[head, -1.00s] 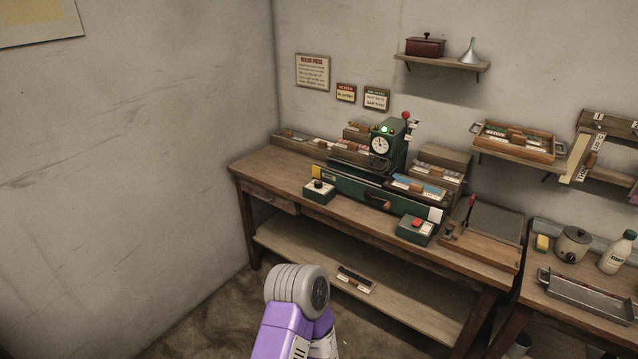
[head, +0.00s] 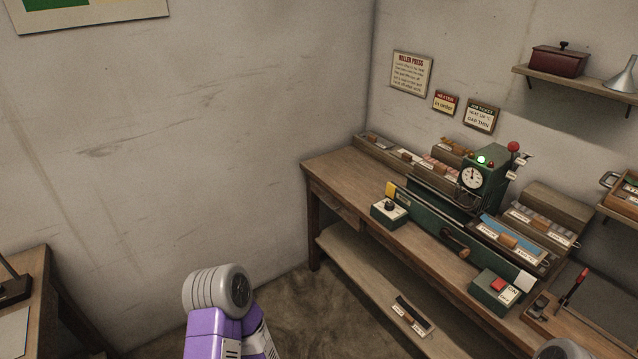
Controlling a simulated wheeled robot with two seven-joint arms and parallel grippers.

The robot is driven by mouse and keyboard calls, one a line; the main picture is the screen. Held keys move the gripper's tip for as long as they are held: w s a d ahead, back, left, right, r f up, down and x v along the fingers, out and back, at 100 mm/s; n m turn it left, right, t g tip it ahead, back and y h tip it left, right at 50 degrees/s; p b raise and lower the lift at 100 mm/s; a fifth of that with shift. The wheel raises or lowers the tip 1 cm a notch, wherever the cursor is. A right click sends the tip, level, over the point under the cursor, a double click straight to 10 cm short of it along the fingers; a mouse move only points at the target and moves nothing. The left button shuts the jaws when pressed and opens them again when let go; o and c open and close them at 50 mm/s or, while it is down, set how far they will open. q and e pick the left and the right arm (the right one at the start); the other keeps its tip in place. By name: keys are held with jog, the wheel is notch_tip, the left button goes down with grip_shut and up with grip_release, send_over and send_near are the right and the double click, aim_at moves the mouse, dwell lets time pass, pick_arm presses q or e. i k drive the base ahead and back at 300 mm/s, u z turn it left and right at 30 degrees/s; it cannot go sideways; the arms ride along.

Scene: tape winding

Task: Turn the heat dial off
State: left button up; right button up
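A black dial knob (head: 389,205) sits on a small green box with a pale top (head: 390,214), at the left front of the green roller press (head: 440,222) on the wooden bench. I take it as the heat dial; its setting is too small to read. The press carries a round white gauge (head: 471,177) and a lit green lamp (head: 481,160). A purple arm of mine with a grey joint rises at the bottom, well short of the bench. Neither gripper shows.
A second green box with a red button (head: 497,286) stands at the bench's right front. A low shelf (head: 365,272) runs under the bench. Another table (head: 40,262) stands at the far left. The floor (head: 305,300) before the bench's left end is clear.

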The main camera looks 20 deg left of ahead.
aim_at(389, 205)
jog(key=u, duration=0.55)
jog(key=i, duration=1.45)
jog(key=z, duration=0.05)
